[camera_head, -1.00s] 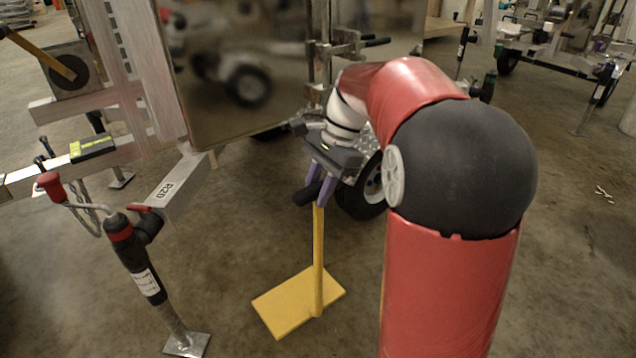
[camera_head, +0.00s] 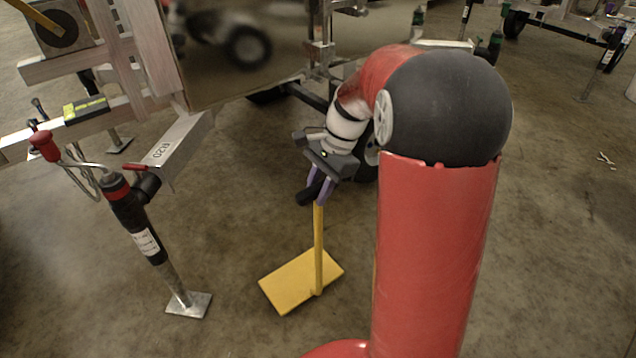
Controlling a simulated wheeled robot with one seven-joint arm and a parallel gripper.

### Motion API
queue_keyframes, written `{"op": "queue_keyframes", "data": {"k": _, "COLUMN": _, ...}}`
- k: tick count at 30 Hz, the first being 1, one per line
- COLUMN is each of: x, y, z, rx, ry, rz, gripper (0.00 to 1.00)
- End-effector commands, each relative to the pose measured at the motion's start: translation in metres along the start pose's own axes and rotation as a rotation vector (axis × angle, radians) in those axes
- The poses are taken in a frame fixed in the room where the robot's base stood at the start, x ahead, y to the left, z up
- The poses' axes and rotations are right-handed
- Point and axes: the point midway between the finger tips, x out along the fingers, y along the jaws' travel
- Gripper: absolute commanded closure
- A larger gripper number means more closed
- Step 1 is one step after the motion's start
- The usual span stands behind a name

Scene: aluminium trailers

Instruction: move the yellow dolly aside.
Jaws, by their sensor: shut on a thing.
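The yellow dolly has a flat rectangular base (camera_head: 300,281) and a thin upright yellow post (camera_head: 319,245) with a dark grip at its top. It stands upright on the concrete floor in the middle of the view, left of my red arm. My gripper (camera_head: 318,190), with purple fingers, is shut on the dark grip at the top of the post. The fingers partly hide the grip. I cannot tell whether the base touches the floor all round.
A trailer tongue (camera_head: 178,140) marked R2D and a jack (camera_head: 150,240) with a metal foot stand to the left. A shiny trailer panel (camera_head: 245,50) and a wheel (camera_head: 367,160) are behind my gripper. Bare floor lies in front of and left of the dolly.

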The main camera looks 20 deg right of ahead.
Motion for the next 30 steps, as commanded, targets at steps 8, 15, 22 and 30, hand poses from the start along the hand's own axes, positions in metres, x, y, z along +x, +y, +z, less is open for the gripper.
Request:
{"op": "queue_keyframes", "data": {"k": 8, "x": 0.026, "y": 0.000, "z": -0.010, "rx": -0.002, "ry": 0.000, "rz": -0.006, "gripper": 1.00}}
{"op": "queue_keyframes", "data": {"k": 15, "x": 0.027, "y": 0.000, "z": -0.011, "rx": -0.003, "ry": 0.002, "rz": -0.008, "gripper": 1.00}}
{"op": "queue_keyframes", "data": {"k": 22, "x": 0.031, "y": 0.002, "z": -0.012, "rx": 0.001, "ry": -0.001, "rz": 0.001, "gripper": 0.52}}
{"op": "queue_keyframes", "data": {"k": 30, "x": 0.026, "y": 0.002, "z": -0.012, "rx": 0.001, "ry": -0.001, "rz": 0.001, "gripper": 0.52}}
